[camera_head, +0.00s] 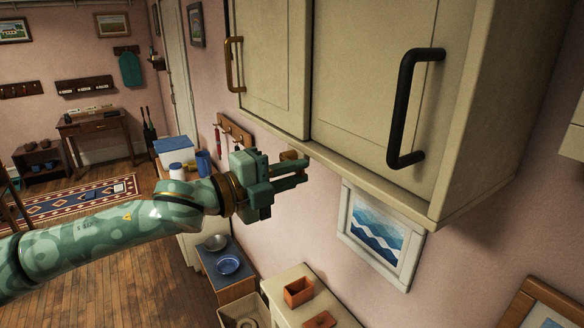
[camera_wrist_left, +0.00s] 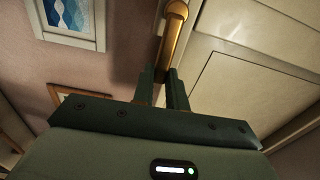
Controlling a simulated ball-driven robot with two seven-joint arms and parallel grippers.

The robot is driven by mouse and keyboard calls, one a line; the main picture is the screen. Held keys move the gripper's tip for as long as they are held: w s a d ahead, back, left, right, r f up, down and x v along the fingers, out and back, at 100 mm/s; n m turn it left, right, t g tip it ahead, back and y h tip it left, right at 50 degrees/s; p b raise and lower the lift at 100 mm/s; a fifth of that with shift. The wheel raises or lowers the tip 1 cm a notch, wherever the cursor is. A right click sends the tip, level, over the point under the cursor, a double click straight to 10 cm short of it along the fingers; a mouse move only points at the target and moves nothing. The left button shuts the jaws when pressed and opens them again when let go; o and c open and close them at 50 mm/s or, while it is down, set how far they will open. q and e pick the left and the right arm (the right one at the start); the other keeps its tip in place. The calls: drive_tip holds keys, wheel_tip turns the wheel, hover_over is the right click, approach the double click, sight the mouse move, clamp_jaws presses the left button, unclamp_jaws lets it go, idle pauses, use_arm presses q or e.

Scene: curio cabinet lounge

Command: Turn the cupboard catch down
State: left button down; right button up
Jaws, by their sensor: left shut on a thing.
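The cream wall cupboard (camera_head: 375,125) has two doors and fills the upper right of the head view. It also shows in the left wrist view (camera_wrist_left: 245,75). The cupboard catch (camera_head: 290,155) is a small brass piece at the cupboard's lower edge, near where the doors meet. In the left wrist view the catch (camera_wrist_left: 171,40) is a brass bar with a rounded end, running down between the fingers. My left gripper (camera_head: 298,170), green, is shut on the catch from below. Its fingers (camera_wrist_left: 171,78) hide the bar's lower part. My right gripper is in neither view.
A black handle (camera_head: 404,110) is on the right door and a brass handle (camera_head: 231,65) on the left one. A framed wave picture (camera_head: 380,232) hangs below the cupboard. A low cabinet with an orange box (camera_head: 299,292) stands underneath. Open air lies between them.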

use_arm(q)
drive_tip(key=shift+f, duration=0.2)
idle(0.4)
drive_tip(key=c, duration=1.4)
unclamp_jaws()
drive_tip(key=b+v, duration=0.1)
drive_tip(key=v, duration=1.5)
drive_tip(key=shift+s+b, duration=0.15)
drive_tip(key=shift+b, duration=0.15)
drive_tip(key=shift+a, duration=0.1)
